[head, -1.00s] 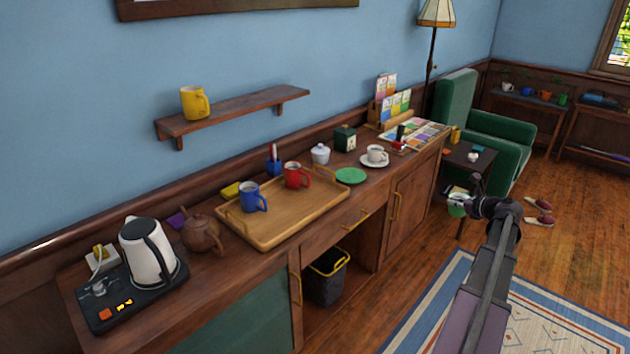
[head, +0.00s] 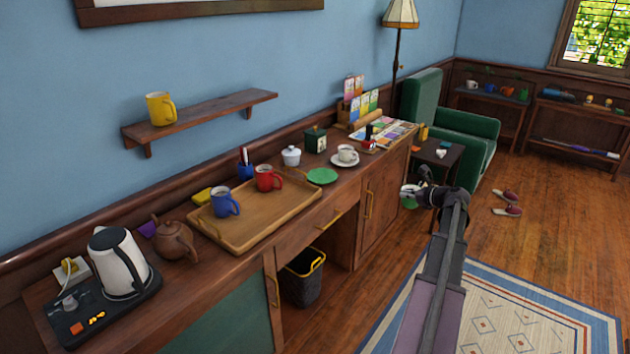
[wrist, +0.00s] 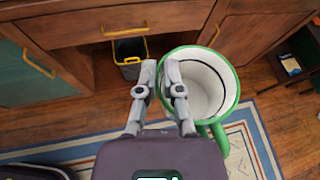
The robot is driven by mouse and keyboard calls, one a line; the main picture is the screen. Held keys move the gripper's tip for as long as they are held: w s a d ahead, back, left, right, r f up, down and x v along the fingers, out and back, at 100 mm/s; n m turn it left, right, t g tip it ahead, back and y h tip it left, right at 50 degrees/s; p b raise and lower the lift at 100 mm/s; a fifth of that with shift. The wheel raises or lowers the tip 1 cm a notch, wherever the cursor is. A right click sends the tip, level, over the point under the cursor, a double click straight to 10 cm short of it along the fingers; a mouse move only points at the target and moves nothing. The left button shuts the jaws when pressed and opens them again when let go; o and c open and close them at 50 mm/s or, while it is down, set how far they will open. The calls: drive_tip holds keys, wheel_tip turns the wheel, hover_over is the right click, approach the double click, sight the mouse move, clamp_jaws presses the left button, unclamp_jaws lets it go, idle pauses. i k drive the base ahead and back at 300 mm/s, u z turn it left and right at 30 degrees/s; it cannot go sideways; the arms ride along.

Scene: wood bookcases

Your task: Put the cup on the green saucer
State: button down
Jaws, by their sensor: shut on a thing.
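The green saucer (head: 322,176) lies flat on the wooden sideboard, right of the tray and in front of the white lidded pot, with nothing on it. My gripper (head: 416,193) is off the sideboard's front, to the right of the saucer. It is shut on the wall of a green cup (head: 408,202), whose handle and white inside show in the wrist view (wrist: 208,85). There the fingers (wrist: 161,78) pinch the cup's left rim. The cup looks empty and hangs above the floor.
A white cup on a white saucer (head: 345,158) stands just right of the green saucer. The wooden tray (head: 262,224) with a blue mug (head: 225,203) and a red mug (head: 266,179) is to its left. A bin (head: 303,282) stands in the sideboard's opening.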

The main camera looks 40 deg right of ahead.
sight(325, 176)
drive_tip(key=z, duration=0.3)
drive_tip(key=i, duration=1.05)
drive_tip(key=u, duration=0.3)
